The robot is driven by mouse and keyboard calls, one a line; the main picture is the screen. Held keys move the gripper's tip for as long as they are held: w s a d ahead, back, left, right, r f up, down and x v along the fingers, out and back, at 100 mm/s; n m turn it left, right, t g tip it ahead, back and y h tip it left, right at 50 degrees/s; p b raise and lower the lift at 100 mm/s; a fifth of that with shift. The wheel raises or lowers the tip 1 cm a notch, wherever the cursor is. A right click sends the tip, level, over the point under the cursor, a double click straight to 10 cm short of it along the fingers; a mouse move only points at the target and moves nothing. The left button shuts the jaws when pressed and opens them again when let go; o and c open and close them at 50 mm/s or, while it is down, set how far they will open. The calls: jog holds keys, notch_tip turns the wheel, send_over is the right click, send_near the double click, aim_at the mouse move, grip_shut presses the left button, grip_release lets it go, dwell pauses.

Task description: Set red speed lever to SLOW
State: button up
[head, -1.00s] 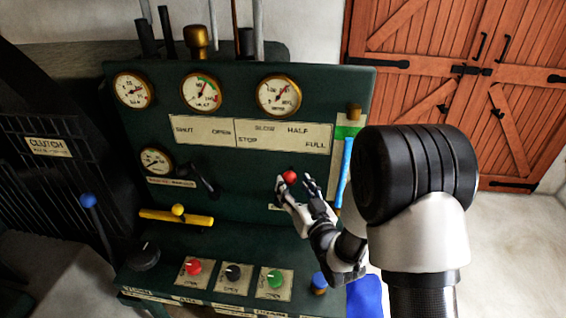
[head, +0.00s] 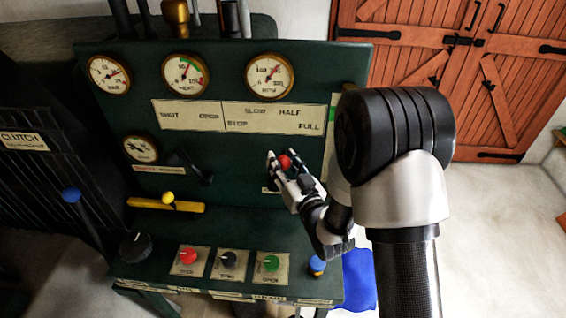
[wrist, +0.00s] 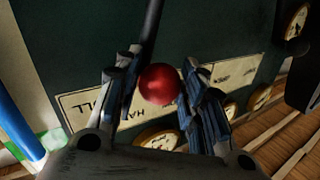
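The red ball knob of the speed lever (head: 285,162) is at the right of the green panel, below the scale plate. In the wrist view the red knob (wrist: 158,84) sits between my fingers, its dark shaft running upward. My gripper (head: 284,157) is around the knob, fingers apart on either side; the gaps look very small and contact is not clear. The scale plate (head: 272,127) reads STOP, SLOW, HALF and FULL, with SLOW left of HALF. The knob is below HALF in the head view. The lever's lower end is hidden.
A yellow lever (head: 167,198), a black lever (head: 191,167) and a blue-knobbed lever (head: 75,200) are to the left. A blue-and-green upright (wrist: 20,130) is beside my gripper.

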grip_shut()
jog(key=a+n+g+h+b, duration=0.1)
jog(key=a+n+g, duration=0.1)
jog(key=a+n, duration=0.2)
jog(key=a, duration=0.2)
jog(key=shift+w+a+b, duration=0.15)
jog(key=shift+a+b, duration=0.15)
jog(key=shift+r, duration=0.1)
jog(key=o, duration=0.5)
grip_release()
jog(key=shift+d, duration=0.1)
